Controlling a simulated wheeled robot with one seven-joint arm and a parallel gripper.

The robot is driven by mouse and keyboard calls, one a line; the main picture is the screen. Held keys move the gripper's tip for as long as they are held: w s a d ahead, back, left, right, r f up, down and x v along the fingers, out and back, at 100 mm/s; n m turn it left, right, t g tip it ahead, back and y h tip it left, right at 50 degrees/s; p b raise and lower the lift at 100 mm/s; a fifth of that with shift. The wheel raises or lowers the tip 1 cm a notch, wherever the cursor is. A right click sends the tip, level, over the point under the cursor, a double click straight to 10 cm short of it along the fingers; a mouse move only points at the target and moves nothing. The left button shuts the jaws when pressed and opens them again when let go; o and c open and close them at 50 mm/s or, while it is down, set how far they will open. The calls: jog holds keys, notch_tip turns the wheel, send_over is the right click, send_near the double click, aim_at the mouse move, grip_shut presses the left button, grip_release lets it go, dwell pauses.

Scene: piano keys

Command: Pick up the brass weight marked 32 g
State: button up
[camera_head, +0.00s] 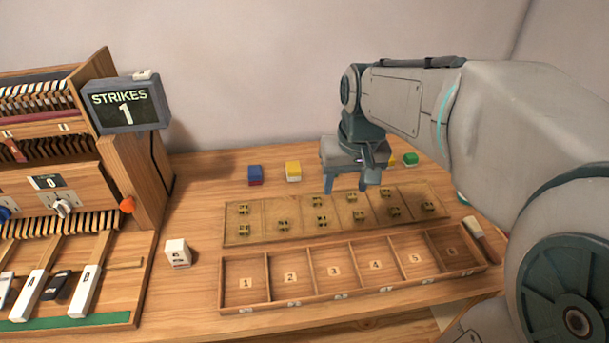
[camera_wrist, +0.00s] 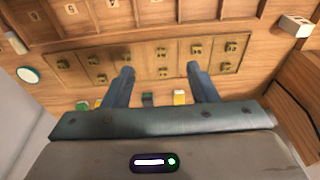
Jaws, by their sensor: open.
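Several small brass weights, such as one (camera_head: 321,221) near the middle, stand in the compartments of a shallow wooden tray (camera_head: 262,216). Their markings are too small to read, so I cannot tell which is the 32 g one. My gripper (camera_head: 345,187) is open and empty, pointing down above the table near the tray's back edge. In the wrist view, my gripper's fingers (camera_wrist: 160,69) are spread apart. A brass weight (camera_wrist: 163,72) appears between the fingertips in that picture, with clear height below them, and nothing is held.
An empty tray with numbered compartments (camera_head: 270,303) lies in front of the weights. A blue block (camera_head: 255,175), a yellow block (camera_head: 293,171) and a green block (camera_head: 411,159) stand behind. A white block (camera_head: 177,253) and the piano-key machine (camera_head: 140,180) are at left.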

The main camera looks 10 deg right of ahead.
jog(key=w+f+g+b, duration=0.1)
jog(key=w+f+b, duration=0.4)
jog(key=w, duration=0.9)
jog(key=g+b, duration=0.1)
send_near(317, 198)
jog(key=f, duration=0.8)
jog(key=shift+a+f, duration=0.2)
jog(key=shift+f, duration=0.2)
jog(key=c, duration=1)
